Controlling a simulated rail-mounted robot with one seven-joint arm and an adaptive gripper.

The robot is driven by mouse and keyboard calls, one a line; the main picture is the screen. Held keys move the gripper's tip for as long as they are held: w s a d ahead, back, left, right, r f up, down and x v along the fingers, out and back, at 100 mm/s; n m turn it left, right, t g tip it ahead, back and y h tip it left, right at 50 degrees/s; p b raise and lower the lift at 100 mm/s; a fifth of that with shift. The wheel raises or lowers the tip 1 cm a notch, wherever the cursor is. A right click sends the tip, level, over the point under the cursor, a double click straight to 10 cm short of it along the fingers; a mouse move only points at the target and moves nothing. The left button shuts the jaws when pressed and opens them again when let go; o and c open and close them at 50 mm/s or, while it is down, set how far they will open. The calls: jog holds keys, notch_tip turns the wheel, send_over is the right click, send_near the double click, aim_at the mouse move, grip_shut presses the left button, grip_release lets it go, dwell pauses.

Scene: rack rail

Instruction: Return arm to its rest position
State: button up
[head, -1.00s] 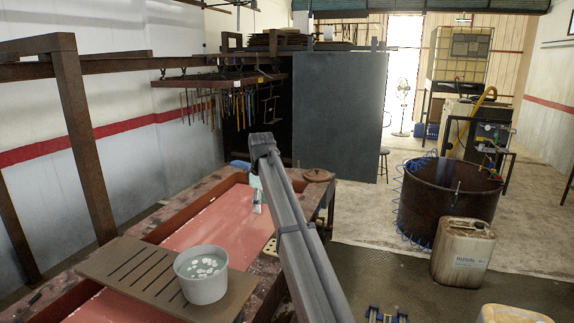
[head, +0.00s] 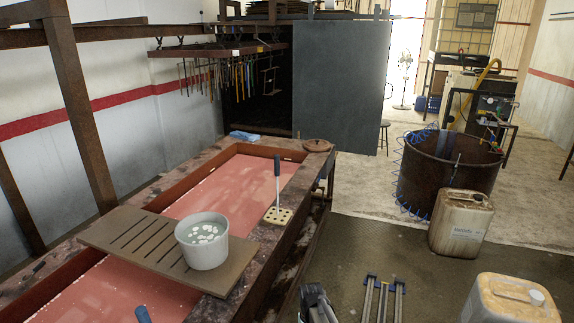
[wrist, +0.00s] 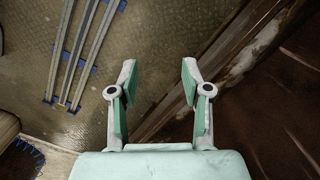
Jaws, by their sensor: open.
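My gripper (wrist: 158,82) shows in the wrist view with its two green-padded fingers spread apart and nothing between them. Below the fingers are the dark floor and the tank's rusty side edge. In the head view only a grey part of my arm shows at the bottom, right of the tank, and the fingers cannot be made out there. A dark-handled tool (head: 277,168) stands upright in a tan block with holes (head: 285,216) on the tank's right rim, apart from my arm.
The long tank (head: 250,180) has a reddish inside. A slatted board (head: 130,242) lies across it, bearing a grey bucket (head: 202,246) with white pieces. My rails (head: 383,300) run along the floor to the right. Canisters (head: 461,224) and a rusty drum (head: 443,180) stand farther right.

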jog(key=s+d+f+m+g, duration=0.1)
jog(key=s+d+f, duration=0.2)
jog(key=s, duration=1)
jog(key=s+d+f+m+g+b, duration=0.1)
jog(key=s+d+f+g, duration=0.1)
jog(key=s+f, duration=0.5)
jog(key=s+d+f+m+g+b, duration=0.1)
jog(key=s+d+f, duration=0.3)
jog(key=s, duration=1.5)
jog(key=shift+s+f+g, duration=0.2)
jog(key=shift+f+g, duration=0.4)
jog(key=shift+g, duration=0.1)
